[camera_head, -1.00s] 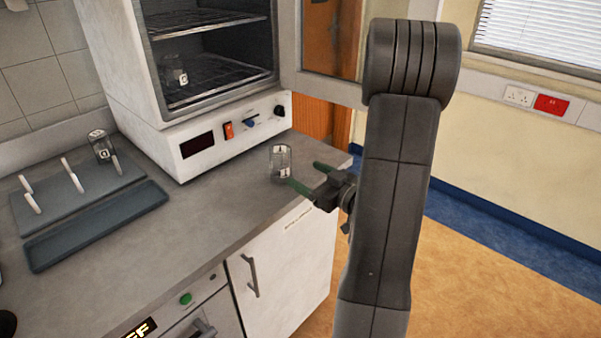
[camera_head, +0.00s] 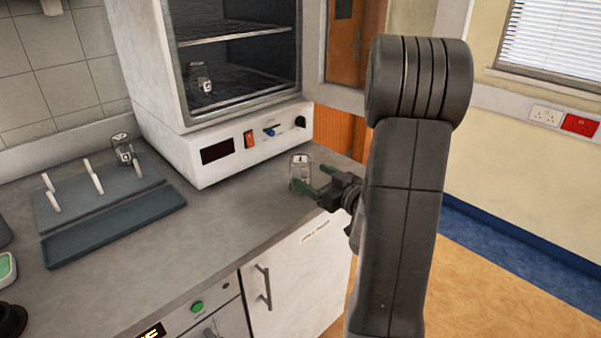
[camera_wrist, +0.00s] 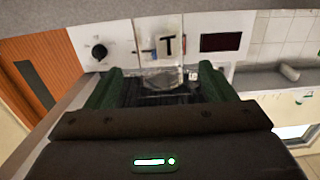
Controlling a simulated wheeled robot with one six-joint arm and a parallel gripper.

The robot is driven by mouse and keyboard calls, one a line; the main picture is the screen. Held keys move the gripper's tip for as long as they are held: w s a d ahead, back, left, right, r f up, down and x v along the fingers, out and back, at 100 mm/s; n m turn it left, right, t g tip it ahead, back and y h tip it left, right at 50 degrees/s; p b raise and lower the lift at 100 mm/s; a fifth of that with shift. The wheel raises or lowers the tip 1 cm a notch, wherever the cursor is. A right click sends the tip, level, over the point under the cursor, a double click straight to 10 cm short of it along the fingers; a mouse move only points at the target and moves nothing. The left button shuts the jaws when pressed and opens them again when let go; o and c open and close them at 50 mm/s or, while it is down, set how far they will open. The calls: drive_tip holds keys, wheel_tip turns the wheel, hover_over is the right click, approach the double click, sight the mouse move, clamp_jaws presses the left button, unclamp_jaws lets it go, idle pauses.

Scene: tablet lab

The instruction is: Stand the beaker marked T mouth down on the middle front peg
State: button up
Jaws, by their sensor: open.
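The clear glass beaker marked T (camera_head: 300,173) stands on the grey worktop near its right end, in front of the oven. In the wrist view its black T on a pale label (camera_wrist: 169,45) reads upright. My gripper (camera_head: 313,178) is open around the beaker's near side, its green fingers at left and right of the glass in the wrist view (camera_wrist: 162,75). I cannot tell whether they touch it. The peg board (camera_head: 75,208) lies at the left with several white pegs. The middle front peg (camera_head: 97,184) is bare.
Another marked beaker (camera_head: 122,148) is on the board's back right peg. A dark shallow tray (camera_head: 110,222) lies in front of the board. The white oven (camera_head: 225,148) is open, with a beaker (camera_head: 201,78) inside. Worktop between tray and oven is clear.

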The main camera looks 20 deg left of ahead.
sight(308, 176)
drive_tip(key=shift+f+p+x, duration=0.15)
drive_tip(key=shift+p+x, duration=0.05)
drive_tip(key=shift+x, duration=1.2)
drive_tip(key=shift+f+p+x, duration=0.2)
drive_tip(key=shift+x, duration=1.2)
drive_tip(key=shift+c, duration=0.3)
drive_tip(key=c, duration=1.1)
wheel_tip(308, 176, up, 10)
drive_tip(key=shift+p, duration=0.4)
drive_tip(key=shift+d, duration=0.1)
